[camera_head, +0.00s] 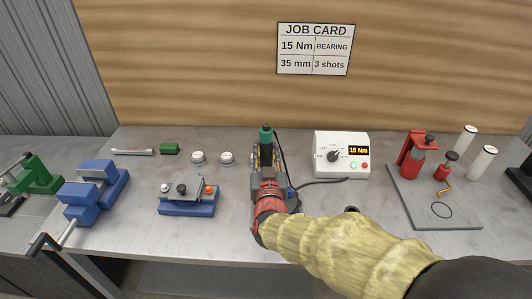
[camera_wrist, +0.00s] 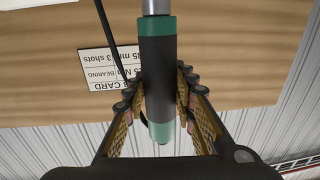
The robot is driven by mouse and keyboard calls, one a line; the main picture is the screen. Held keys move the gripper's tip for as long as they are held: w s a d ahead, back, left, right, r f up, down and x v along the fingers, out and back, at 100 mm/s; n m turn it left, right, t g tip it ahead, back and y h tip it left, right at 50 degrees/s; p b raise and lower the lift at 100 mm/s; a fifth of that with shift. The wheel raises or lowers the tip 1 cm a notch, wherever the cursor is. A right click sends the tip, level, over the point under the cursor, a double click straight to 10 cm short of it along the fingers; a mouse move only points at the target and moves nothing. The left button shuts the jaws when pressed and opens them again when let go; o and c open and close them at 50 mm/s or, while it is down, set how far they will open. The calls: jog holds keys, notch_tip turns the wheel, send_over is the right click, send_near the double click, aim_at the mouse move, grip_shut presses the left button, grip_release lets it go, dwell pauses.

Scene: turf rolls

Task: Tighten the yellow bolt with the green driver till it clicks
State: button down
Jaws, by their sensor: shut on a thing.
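My gripper (camera_head: 266,165) is shut on the green driver (camera_head: 265,135), whose green end stands up above the fingers in the head view. In the wrist view the driver (camera_wrist: 158,70) has a dark grey body, green bands and a silver shaft, and lies between my gripper's padded fingers (camera_wrist: 160,108). A cable runs beside it. A blue fixture (camera_head: 187,208) stands left of my gripper, with a pale, a black and an orange knob-like part (camera_head: 209,190) on top. I cannot make out a clearly yellow bolt; the driver's lower end is hidden.
A white control box (camera_head: 341,169) reading 15 Nm stands to the right, its cable crossing the bench (camera_head: 345,205). Two white-topped round parts (camera_head: 198,158) lie behind the fixture. A blue vise (camera_head: 97,190) is at left; a grey plate (camera_head: 420,212) with a red press is at right.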

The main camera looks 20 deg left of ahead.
aim_at(266, 141)
jog(key=shift+r+p, duration=1.1)
jog(key=shift+r, duration=1.4)
